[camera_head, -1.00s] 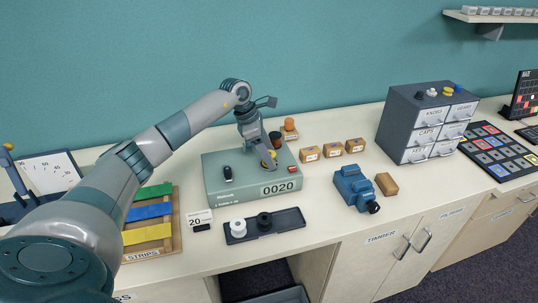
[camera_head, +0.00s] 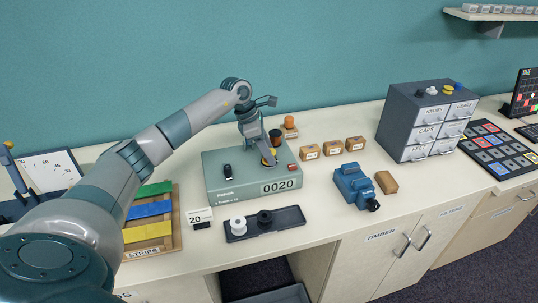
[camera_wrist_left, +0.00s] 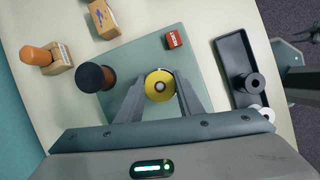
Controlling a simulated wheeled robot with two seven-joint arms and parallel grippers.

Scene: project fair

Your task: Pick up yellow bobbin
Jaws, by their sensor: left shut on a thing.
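The yellow bobbin (camera_wrist_left: 159,85) sits between the two fingertips of my left gripper (camera_wrist_left: 161,93) in the left wrist view, with its round end and centre hole facing the camera. My left gripper (camera_head: 268,157) is shut on it, over the right part of the grey-green winder box (camera_head: 225,180). In the head view the bobbin (camera_head: 270,157) is partly hidden by the fingers. I cannot tell whether it still touches the box.
A dark spool (camera_wrist_left: 95,78) stands on the box beside my fingers, near a red button block (camera_wrist_left: 174,39). A black tray (camera_head: 290,218) with a white and a black bobbin lies in front. Small wooden blocks (camera_head: 332,147) and a blue vise (camera_head: 352,185) stand right.

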